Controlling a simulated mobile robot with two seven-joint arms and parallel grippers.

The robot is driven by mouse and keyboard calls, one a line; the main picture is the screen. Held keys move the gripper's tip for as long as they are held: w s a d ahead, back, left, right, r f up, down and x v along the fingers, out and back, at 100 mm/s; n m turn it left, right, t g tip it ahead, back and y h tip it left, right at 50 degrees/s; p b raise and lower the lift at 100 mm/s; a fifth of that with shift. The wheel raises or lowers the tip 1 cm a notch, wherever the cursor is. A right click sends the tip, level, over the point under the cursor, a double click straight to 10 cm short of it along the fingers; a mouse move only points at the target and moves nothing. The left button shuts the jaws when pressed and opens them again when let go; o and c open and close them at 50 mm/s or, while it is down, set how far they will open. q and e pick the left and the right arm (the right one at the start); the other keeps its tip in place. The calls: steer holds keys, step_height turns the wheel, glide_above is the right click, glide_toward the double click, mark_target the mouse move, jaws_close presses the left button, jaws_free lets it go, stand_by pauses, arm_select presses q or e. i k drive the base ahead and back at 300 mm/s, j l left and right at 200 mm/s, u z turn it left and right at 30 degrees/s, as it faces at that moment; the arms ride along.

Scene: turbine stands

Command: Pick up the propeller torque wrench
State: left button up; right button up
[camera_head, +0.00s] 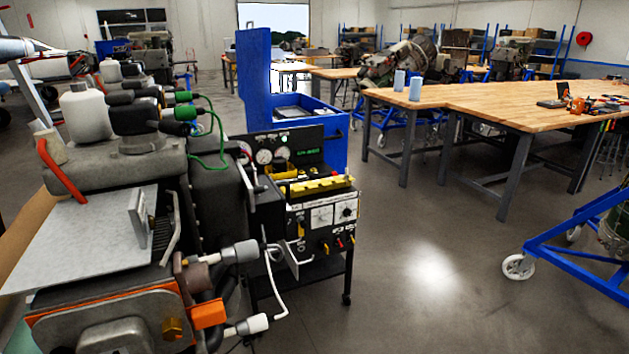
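I cannot make out a propeller torque wrench for certain. Several small tools (597,105) lie at the far right of the wooden workbench (470,97), too small to tell apart. One of them is orange and dark. Neither of my grippers shows in the head view.
A large engine (130,170) with hoses fills the near left. Beside it stands a wheeled test cart (320,215) with gauges, and a blue cabinet (325,150) behind. Two blue cups (415,88) stand on the workbench. A blue wheeled stand (570,240) is at right. The middle floor is clear.

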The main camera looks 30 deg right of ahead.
mark_target(316, 176)
steer(key=l, duration=0.6)
steer(key=i+l, duration=0.1)
steer(key=l, duration=0.5)
steer(key=l+z, duration=0.1)
steer(key=l, duration=0.5)
steer(key=i+l, duration=0.15)
steer(key=l, duration=0.5)
steer(key=i+l+u, duration=0.1)
steer(key=u, duration=0.25)
steer(key=i+l+u, duration=0.15)
steer(key=u, duration=0.25)
steer(key=i+l+u, duration=0.1)
steer(key=u, duration=0.25)
steer(key=i+l+u, duration=0.2)
steer(key=l, duration=0.25)
steer(key=l+u, duration=0.2)
steer(key=l, duration=0.2)
steer(key=i+l, duration=0.1)
steer(key=l, duration=0.35)
steer(key=l+u, duration=0.15)
steer(key=l, duration=0.25)
steer(key=i, duration=0.05)
